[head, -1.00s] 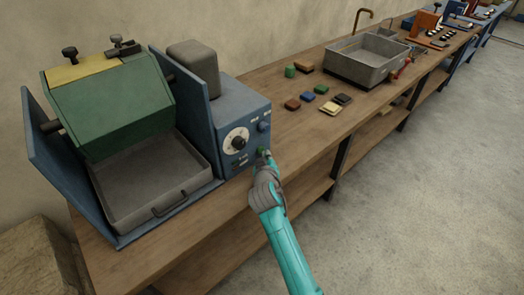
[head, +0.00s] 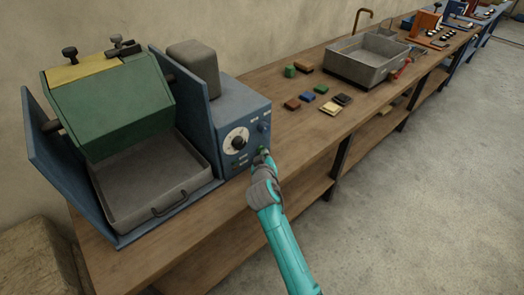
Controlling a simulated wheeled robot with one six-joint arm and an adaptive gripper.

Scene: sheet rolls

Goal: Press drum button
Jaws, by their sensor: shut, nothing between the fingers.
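The drum machine stands on the bench at the left, with a green many-sided drum (head: 115,105) between blue side plates. Its blue control box (head: 235,110) carries a white dial with a black knob (head: 238,141), a smaller blue knob (head: 264,127) and a small green button (head: 261,149) low on the right of the front face. My gripper (head: 264,157) is shut and empty, with its tips right at the green button. They partly cover it; whether they touch it I cannot tell.
A grey tray (head: 125,207) with a handle sits under the drum. Small coloured blocks (head: 307,95) lie on the wooden bench (head: 275,82) to the right, before a grey sink (head: 365,61). The floor (head: 430,180) right of the bench is clear.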

